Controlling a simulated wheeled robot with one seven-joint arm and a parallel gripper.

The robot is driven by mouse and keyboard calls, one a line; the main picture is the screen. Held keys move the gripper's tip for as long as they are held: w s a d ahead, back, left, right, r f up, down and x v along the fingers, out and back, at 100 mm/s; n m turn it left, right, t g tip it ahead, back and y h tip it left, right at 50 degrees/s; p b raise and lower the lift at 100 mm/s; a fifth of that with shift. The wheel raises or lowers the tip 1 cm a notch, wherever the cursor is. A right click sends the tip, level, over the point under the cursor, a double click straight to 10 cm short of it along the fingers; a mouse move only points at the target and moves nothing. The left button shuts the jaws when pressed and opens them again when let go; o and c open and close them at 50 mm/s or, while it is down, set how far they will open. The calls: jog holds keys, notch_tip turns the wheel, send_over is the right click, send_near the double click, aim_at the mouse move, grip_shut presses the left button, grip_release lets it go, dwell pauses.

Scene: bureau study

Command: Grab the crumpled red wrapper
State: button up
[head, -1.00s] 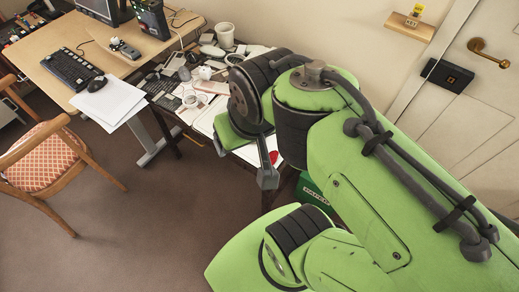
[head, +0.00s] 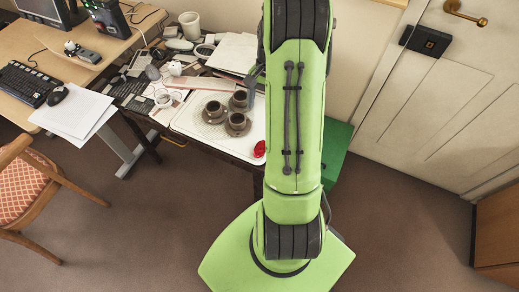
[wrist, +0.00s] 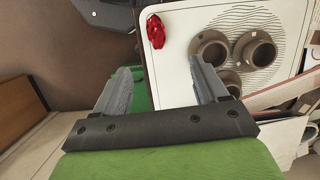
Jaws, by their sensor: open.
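The crumpled red wrapper (head: 259,149) lies at the near right corner of a white tray (head: 185,122) on the cluttered table, right beside my arm in the head view. In the wrist view the wrapper (wrist: 155,31) is near the tray's left edge, beyond my fingertips. My gripper (wrist: 163,72) is open, with its two fingers spread wide and nothing between them. The wrapper is apart from both fingers. In the head view my arm hides the gripper at least in large part.
Several brown cups on saucers (head: 237,122) stand on the tray; in the wrist view they are close to the right finger. Papers, a white cup (head: 190,24) and small items crowd the table. A green box (head: 336,148) stands right of the table. The floor in front is clear.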

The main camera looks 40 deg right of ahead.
jog(key=b, duration=0.3)
send_over(261, 146)
jog(key=d, duration=0.1)
jog(key=f, duration=1.1)
jog(key=shift+w+d+f, duration=0.2)
jog(key=shift+w+f, duration=0.1)
jog(key=b+x, duration=0.2)
jog(key=x, duration=0.3)
jog(key=shift+a+f, duration=0.15)
jog(key=shift+f, duration=0.1)
jog(key=shift+r, duration=0.1)
jog(key=c, duration=1.2)
